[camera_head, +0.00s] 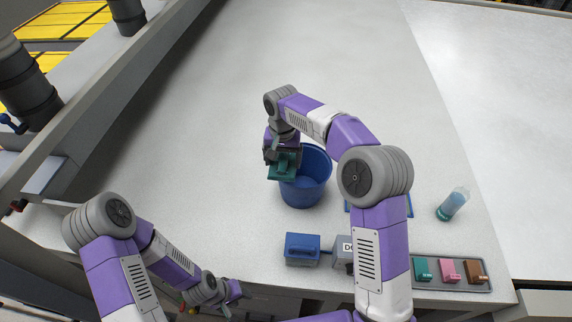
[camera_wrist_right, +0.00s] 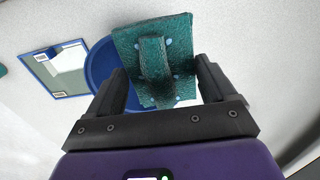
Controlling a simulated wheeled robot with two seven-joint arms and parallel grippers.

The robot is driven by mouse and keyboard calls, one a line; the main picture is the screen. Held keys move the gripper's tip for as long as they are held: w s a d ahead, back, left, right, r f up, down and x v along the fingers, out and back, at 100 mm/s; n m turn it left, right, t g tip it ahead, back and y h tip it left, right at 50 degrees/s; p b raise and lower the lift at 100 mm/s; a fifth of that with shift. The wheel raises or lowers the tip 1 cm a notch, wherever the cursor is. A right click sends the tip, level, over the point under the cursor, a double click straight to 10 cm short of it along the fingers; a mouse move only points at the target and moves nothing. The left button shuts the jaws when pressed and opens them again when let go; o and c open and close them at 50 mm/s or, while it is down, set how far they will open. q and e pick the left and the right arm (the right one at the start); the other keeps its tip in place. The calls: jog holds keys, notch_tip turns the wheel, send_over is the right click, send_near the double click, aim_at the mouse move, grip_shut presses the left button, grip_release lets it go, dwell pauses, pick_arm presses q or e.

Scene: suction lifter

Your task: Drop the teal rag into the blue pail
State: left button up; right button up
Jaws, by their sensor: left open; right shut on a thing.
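The teal rag (camera_head: 283,171) is a flat square with a raised ridge across it. My right gripper (camera_head: 278,156) is shut on that ridge and holds the rag above the left part of the blue pail's rim. The wrist view shows the rag (camera_wrist_right: 181,48) between the two fingers of the right gripper (camera_wrist_right: 163,80). The blue pail (camera_head: 306,192) stands upright on the table, and its inside is partly visible. In the wrist view the pail (camera_wrist_right: 98,62) is partly hidden behind the rag. My left gripper (camera_head: 232,291) is open and empty, low by the table's front edge.
A blue block (camera_head: 302,246) and a partly hidden grey labelled box (camera_head: 343,245) lie in front of the pail. A tray (camera_head: 462,285) with teal, pink and brown pieces is front right, near a bottle (camera_head: 452,206). A blue-framed panel (camera_wrist_right: 62,68) lies beside the pail. The table behind is clear.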

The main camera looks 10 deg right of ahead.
aim_at(283, 157)
jog(key=shift+w+f, duration=0.15)
jog(key=shift+f, duration=2.4)
jog(key=o, duration=0.9)
jog(key=shift+o, duration=0.2)
notch_tip(283, 157, up, 12)
jog(key=shift+r, duration=0.2)
jog(key=shift+f, duration=0.1)
